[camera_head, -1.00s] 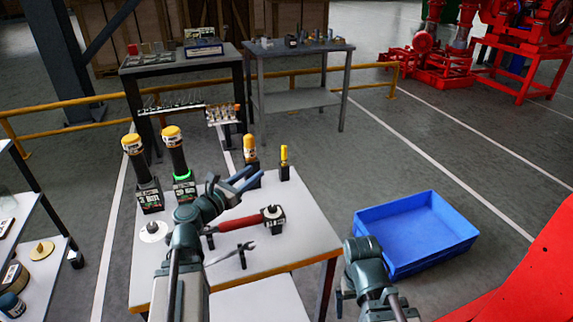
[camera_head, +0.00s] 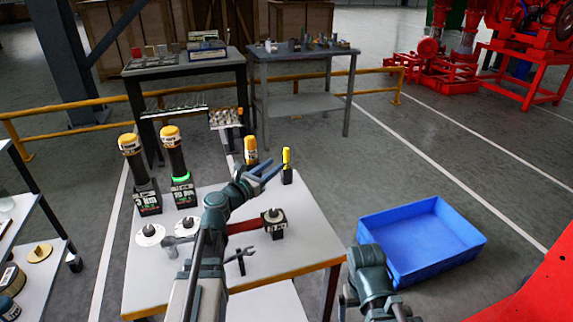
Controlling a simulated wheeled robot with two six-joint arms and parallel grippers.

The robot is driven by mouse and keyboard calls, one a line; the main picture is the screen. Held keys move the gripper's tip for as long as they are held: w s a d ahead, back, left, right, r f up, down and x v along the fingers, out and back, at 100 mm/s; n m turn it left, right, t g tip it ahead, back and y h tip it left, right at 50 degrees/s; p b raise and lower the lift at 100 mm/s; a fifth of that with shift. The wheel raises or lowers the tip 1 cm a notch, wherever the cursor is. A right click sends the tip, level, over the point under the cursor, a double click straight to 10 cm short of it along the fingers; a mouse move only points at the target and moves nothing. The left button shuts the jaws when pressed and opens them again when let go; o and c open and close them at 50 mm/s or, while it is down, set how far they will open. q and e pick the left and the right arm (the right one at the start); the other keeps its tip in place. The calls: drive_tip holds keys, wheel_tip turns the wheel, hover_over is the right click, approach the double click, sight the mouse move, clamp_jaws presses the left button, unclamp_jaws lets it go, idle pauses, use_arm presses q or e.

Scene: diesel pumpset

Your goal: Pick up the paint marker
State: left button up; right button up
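A slim yellow marker (camera_head: 287,157), which looks like the paint marker, stands upright in a small black holder at the back right of the white table (camera_head: 310,235). A thicker yellow-capped item (camera_head: 250,148) stands to its left. My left gripper (camera_head: 272,172) is just left of the slim marker's holder in the picture. Its two blue fingers are apart, point right, and hold nothing visible. I cannot tell how far they are from the marker in depth. My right gripper (camera_head: 350,298) is low in the picture, by the table's right side; its fingers are unclear.
Two tall black, yellow-topped tools (camera_head: 174,155) stand at the table's back left. A red-handled hammer (camera_head: 245,225) and a wrench (camera_head: 240,258) lie in front, partly behind my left arm. A blue crate (camera_head: 425,238) sits on the floor right of the table.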

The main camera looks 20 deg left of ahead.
sight(285, 156)
use_arm(q)
drive_tip(key=shift+x, duration=2.9)
drive_tip(key=shift+a, duration=0.15)
clamp_jaws()
